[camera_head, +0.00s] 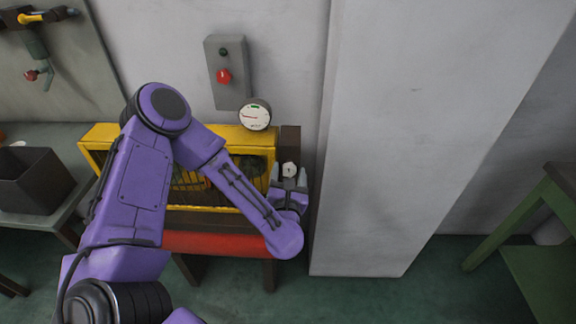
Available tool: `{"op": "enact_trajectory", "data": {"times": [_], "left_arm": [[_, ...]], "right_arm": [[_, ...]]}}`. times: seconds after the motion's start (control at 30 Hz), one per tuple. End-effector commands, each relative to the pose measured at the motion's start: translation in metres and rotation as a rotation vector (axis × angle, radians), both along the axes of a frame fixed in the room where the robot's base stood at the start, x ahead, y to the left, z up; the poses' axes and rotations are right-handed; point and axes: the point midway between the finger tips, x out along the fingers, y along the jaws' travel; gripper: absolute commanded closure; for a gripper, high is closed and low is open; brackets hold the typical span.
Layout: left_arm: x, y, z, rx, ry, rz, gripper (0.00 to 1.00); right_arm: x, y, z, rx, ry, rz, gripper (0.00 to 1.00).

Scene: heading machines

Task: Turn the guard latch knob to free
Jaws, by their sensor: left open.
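The guard latch knob (290,170) is a small pale knob on a dark upright bracket (290,142) at the right end of the yellow guard (101,137). My left gripper (288,180) is open, with its two grey fingertips just below and to either side of the knob. I cannot tell whether the fingers touch it. My purple left arm crosses in front of the guard and hides much of its mesh front. My right gripper is not in view.
A pale pillar (400,130) stands close to the right of the gripper. A gauge (255,115) sits on the guard top, below a grey switch box (226,92) with a red button. A dark bin (32,181) stands on the left bench. A red roller-like bar (215,244) runs below the guard.

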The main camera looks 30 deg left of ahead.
Motion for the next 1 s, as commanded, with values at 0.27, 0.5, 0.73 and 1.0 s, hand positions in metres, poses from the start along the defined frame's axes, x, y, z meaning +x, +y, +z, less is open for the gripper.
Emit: {"op": "enact_trajectory", "data": {"times": [0.27,0.5,0.73,1.0], "left_arm": [[0.0090,0.0060,-0.0013,0.001,0.002,-0.001,0.34],[0.0086,0.0058,-0.0014,0.001,0.002,0.000,0.79],[0.0086,0.0057,-0.0015,0.005,0.004,0.000,0.90],[0.0086,0.0054,-0.0024,0.076,0.048,0.000,0.90]], "right_arm": [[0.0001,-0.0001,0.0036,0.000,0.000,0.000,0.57],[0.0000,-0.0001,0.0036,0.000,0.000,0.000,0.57],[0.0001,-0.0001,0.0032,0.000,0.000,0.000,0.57],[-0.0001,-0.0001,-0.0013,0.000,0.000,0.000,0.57]]}}
